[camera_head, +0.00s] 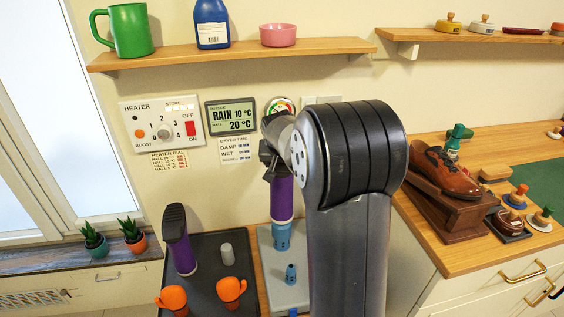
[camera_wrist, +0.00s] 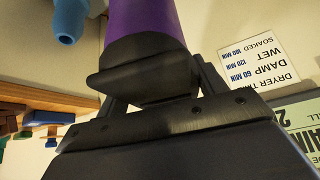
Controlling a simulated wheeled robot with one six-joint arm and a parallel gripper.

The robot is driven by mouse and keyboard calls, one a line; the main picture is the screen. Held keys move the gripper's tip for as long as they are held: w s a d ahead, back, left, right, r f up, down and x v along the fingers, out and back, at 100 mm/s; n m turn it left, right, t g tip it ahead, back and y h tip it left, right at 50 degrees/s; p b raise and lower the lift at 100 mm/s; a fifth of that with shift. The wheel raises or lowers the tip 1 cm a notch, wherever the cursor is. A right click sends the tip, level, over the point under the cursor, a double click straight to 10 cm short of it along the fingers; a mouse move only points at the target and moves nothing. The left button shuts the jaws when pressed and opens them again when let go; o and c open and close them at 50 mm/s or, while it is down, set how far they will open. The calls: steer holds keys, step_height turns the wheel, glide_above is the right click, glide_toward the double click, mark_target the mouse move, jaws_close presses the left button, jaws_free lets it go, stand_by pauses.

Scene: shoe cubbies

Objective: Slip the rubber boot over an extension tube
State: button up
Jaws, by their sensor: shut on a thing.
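My gripper (camera_head: 270,158) is shut on the black foot of a purple rubber boot (camera_head: 282,200), which hangs sole up with its shaft pointing down. The boot also fills the top middle of the wrist view (camera_wrist: 147,22). A blue extension tube (camera_head: 282,238) stands directly below the shaft on a grey base (camera_head: 272,262). The boot's lower rim meets the tube's top in the head view; I cannot tell how far it is over it. A second, shorter blue tube (camera_head: 290,274) stands in front, bare; a blue tube also shows in the wrist view (camera_wrist: 67,22).
A dark tray (camera_head: 205,262) left of the base holds another purple boot (camera_head: 178,242), two orange boots (camera_head: 230,290) (camera_head: 171,299) and a grey cylinder (camera_head: 227,254). The wall carries a heater panel (camera_head: 162,122) and display (camera_head: 231,116). A wooden counter (camera_head: 440,240) stands right.

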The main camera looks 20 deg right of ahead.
mark_target(281, 170)
steer(key=shift+f+b, duration=0.85)
steer(key=shift+f, duration=0.2)
steer(key=o, duration=1.4)
steer(key=shift+c, duration=0.2)
steer(key=v, duration=1.1)
steer(key=shift+p, duration=0.4)
steer(key=shift+f, duration=0.1)
steer(key=x, duration=1)
steer(key=shift+w+f+b, duration=0.15)
steer(key=shift+b, duration=0.2)
steer(key=shift+w+d, duration=0.15)
steer(key=shift+r+p, duration=0.45)
steer(key=shift+p, duration=0.05)
